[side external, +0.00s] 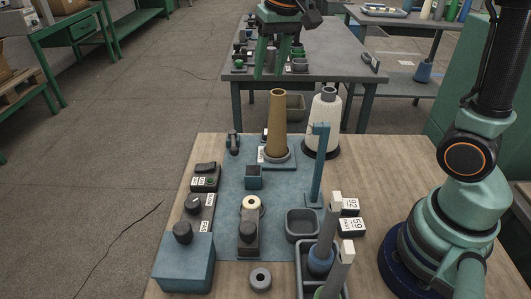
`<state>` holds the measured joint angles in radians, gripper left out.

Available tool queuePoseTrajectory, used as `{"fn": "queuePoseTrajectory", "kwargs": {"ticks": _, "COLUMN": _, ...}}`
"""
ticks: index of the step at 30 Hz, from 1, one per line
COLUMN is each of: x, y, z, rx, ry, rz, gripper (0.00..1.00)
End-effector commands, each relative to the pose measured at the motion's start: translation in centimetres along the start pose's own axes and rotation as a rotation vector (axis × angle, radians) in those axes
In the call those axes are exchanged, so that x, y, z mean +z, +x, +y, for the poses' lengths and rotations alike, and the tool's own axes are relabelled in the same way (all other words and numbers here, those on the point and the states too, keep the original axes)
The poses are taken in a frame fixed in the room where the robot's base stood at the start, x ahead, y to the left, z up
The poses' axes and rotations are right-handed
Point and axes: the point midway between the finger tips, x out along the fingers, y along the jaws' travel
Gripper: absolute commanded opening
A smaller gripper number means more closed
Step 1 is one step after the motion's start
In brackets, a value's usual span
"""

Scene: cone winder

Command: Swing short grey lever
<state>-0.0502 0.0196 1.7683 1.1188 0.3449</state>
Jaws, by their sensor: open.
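My gripper (270,72) is at the top middle, its two green fingers pointing down, apart and empty. It hangs high above the bench, well clear of the winder. I cannot tell for certain which part is the short grey lever. A small dark grey-blue piece (233,143) stands at the back left of the blue base plate (222,236). A dark grey upright part (249,232) with a cream ring (251,203) stands nearer the front. A tan cone (277,122) stands upright at the back of the plate.
A white yarn cone (325,125) and a tall blue post (318,170) stand right of the tan cone. Switch boxes (200,210) and a blue box (185,268) line the left. A grey bin (301,224) and a tray of bobbins (303,268) are front right. A grey ring (260,279) lies in front.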

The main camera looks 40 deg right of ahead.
Motion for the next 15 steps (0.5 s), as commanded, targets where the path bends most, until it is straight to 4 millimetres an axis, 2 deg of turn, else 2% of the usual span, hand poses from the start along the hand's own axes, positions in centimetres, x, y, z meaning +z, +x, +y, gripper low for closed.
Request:
{"fn": "queuePoseTrajectory", "kwargs": {"ticks": 6, "x": 1.1, "y": -0.8, "z": 0.6, "rx": -0.007, "ry": -0.029, "rz": 0.026, "gripper": 0.47}}
{"fn": "queuePoseTrajectory", "kwargs": {"ticks": 15, "x": 1.4, "y": -0.9, "z": 0.8, "rx": -0.009, "ry": -0.037, "rz": 0.031, "gripper": 0.47}}
